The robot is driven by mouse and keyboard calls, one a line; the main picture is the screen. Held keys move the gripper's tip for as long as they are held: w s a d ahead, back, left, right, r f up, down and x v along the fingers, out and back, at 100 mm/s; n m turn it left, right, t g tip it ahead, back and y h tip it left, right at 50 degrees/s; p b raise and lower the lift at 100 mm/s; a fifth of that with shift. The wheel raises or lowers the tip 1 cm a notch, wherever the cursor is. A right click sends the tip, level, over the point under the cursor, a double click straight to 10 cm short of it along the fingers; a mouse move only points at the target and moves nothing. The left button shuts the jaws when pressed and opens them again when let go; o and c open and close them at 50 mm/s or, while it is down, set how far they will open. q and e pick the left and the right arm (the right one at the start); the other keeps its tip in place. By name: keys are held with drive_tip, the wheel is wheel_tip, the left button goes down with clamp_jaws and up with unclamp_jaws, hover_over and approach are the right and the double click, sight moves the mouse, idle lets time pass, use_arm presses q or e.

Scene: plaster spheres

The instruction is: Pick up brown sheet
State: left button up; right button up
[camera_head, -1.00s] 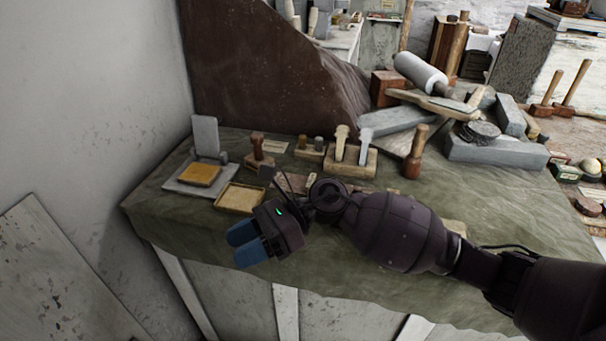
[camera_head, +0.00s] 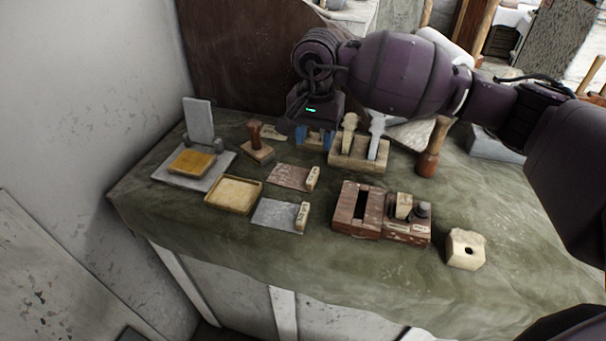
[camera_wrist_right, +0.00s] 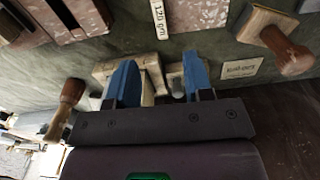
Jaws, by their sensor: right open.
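The brown sheet (camera_head: 288,177) is a flat, speckled reddish-brown piece with a pale label block at its right end. It lies on the green cloth in the middle of the table. In the right wrist view, the sheet (camera_wrist_right: 200,13) shows at the top edge, partly cut off, with a "120" label. My right gripper (camera_head: 315,138) is open, with its blue fingers behind the sheet in the head view, beside a wooden tool stand. Its fingers (camera_wrist_right: 159,78) are apart in the wrist view, away from the sheet. My left gripper is not in view.
A grey sheet (camera_head: 278,215) with a similar label lies in front of the brown one. A yellow tray (camera_head: 233,194) is to the left. The wooden tool stand (camera_head: 343,159), a wooden-handled stamp (camera_head: 256,147) and reddish blocks (camera_head: 358,213) are nearby.

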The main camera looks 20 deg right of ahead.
sight(313, 175)
wheel_tip(313, 175, down, 10)
drive_tip(key=shift+s+a+r, duration=0.1)
idle(0.4)
clamp_jaws()
